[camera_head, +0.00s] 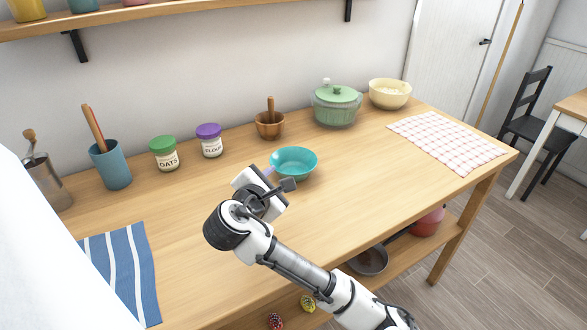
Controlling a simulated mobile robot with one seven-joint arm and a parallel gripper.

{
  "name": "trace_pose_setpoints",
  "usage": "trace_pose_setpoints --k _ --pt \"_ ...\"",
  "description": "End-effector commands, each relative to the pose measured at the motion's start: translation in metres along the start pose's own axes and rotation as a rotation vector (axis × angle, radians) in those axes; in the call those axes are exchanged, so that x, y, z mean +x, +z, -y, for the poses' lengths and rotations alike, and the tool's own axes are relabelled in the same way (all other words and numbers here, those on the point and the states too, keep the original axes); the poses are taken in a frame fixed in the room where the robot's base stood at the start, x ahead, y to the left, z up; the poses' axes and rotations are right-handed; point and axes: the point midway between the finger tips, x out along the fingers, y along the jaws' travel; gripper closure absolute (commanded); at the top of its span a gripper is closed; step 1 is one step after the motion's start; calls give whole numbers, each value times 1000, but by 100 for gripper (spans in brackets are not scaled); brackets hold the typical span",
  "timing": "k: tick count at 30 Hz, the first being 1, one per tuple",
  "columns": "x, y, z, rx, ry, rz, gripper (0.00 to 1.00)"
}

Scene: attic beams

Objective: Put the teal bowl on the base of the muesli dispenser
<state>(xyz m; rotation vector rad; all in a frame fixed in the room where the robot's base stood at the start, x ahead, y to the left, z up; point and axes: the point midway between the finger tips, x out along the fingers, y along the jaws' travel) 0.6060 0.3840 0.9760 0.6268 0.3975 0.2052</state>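The teal bowl (297,160) is upright and empty on the wooden table, near the middle. My gripper (278,178) is at the bowl's near left side, with its fingertips close to the rim. The view does not show whether the fingers touch the bowl or how far apart they are. I cannot make out a muesli dispenser or its base in this view.
Along the wall stand a metal container (50,185), a blue utensil cup (112,168), oats (165,158) and flour (210,146) jars, a mortar (270,126), a green pot (336,110) and a cream bowl (390,93). The front right tabletop is clear.

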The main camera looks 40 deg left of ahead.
Motion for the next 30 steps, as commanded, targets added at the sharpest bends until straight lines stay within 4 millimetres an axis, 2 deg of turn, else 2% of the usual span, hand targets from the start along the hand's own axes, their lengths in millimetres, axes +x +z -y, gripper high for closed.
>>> trace_pose_setpoints --k 1,3,6,18,25,30 --pt "4 3 13 -49 -54 20 71" --pt "6 4 25 -96 -103 35 71" --pt "13 6 33 -123 -137 43 71" --pt "82 10 41 -123 -136 42 71" --pt "98 13 42 -121 -134 41 71" --pt "123 20 42 -122 -136 40 71"
